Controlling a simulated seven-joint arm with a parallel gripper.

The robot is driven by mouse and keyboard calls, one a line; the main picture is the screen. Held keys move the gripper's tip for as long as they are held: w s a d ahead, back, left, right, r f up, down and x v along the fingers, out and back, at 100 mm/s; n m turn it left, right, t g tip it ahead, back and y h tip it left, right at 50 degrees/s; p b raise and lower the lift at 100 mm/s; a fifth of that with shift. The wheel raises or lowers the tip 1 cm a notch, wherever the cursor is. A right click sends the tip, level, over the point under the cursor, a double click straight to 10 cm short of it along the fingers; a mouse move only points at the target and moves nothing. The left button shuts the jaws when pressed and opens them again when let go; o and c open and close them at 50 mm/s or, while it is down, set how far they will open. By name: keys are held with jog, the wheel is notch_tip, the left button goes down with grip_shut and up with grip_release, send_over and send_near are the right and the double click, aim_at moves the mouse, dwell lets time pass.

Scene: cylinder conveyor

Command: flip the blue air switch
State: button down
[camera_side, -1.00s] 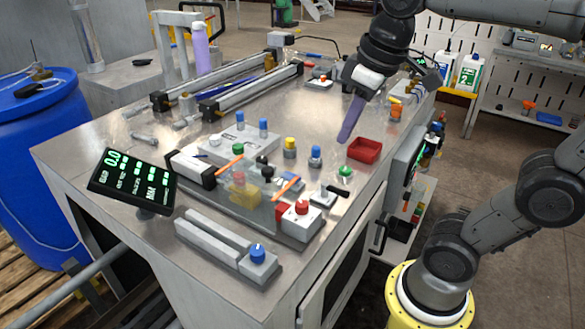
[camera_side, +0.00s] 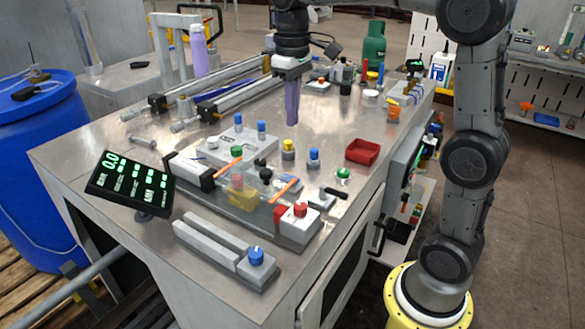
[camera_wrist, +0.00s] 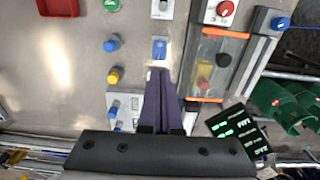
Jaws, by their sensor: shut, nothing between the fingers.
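My gripper (camera_side: 291,122) has long purple fingers pressed together, empty, and points straight down above the table behind the yellow and blue buttons. In the wrist view its fingertips (camera_wrist: 159,72) appear just below a small blue switch (camera_wrist: 159,49) on a pale plate. I see no clear contact. Other blue controls are a round blue button (camera_side: 314,155), which also shows in the wrist view (camera_wrist: 112,43), and a blue knob (camera_side: 257,255) on the grey front block, also in the wrist view (camera_wrist: 281,23).
A yellow button (camera_side: 288,147) and a green button (camera_side: 343,173) flank the blue button. A red tray (camera_side: 363,151) is to the right. A grey block with two blue knobs (camera_side: 236,147) and a clear-covered unit (camera_side: 245,190) stand close by. A black display (camera_side: 131,184) is at left.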

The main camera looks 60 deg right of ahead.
jog(key=shift+f, duration=0.1)
notch_tip(320, 180, down, 14)
jog(key=shift+r, duration=0.1)
dwell(0.5)
jog(key=shift+s+f, duration=0.25)
jog(key=shift+f, duration=0.2)
jog(key=shift+w+f, duration=0.1)
jog(key=shift+w, duration=0.05)
jog(key=shift+w+r, duration=0.2)
jog(key=shift+w, duration=0.5)
